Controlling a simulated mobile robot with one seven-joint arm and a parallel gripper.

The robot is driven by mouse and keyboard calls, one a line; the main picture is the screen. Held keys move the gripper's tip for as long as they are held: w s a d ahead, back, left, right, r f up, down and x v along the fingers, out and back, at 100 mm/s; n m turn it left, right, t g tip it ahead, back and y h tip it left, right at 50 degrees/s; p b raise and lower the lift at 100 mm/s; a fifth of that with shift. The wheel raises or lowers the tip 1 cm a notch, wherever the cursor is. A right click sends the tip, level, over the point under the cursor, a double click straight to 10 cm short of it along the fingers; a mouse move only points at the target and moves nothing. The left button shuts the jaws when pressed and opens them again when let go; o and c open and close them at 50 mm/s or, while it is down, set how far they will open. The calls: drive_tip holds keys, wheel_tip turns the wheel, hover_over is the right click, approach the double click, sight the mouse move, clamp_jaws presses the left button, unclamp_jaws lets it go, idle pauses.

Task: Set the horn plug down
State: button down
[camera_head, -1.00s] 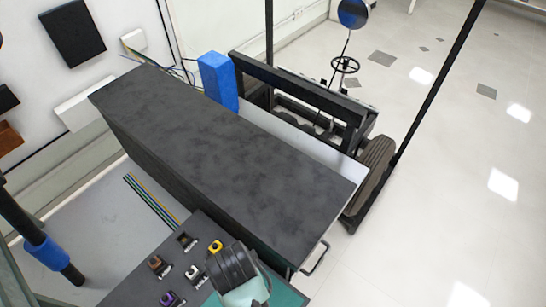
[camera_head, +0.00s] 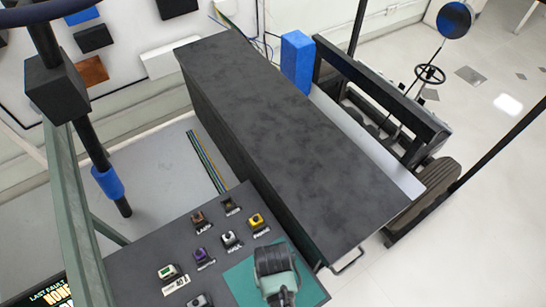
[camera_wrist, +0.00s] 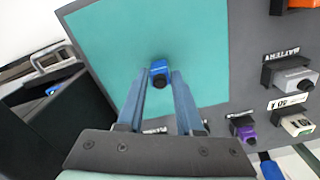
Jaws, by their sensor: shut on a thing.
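The horn plug looks to be the small blue block with a dark round end (camera_wrist: 159,75) in the wrist view. My gripper (camera_wrist: 160,82) is shut on it, one finger on each side. Behind it lies a flat teal pad (camera_wrist: 105,50); I cannot tell whether the plug touches it. In the head view my gripper (camera_head: 277,276) is over the teal pad (camera_head: 238,283) and hides the plug.
The dark panel (camera_head: 150,250) carries several labelled plugs left of and behind the pad: yellow (camera_head: 256,220), white (camera_head: 229,239), purple (camera_head: 203,256) and brown (camera_head: 198,217). A long black box (camera_head: 270,130) stands behind, with a handle (camera_head: 348,262) at its near end.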

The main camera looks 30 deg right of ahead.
drive_tip(key=shift+f, duration=0.2)
drive_tip(key=c, duration=0.6)
unclamp_jaws()
drive_tip(key=shift+o, duration=0.2)
drive_tip(key=shift+r, duration=0.2)
wheel_tip(320, 180, up, 12)
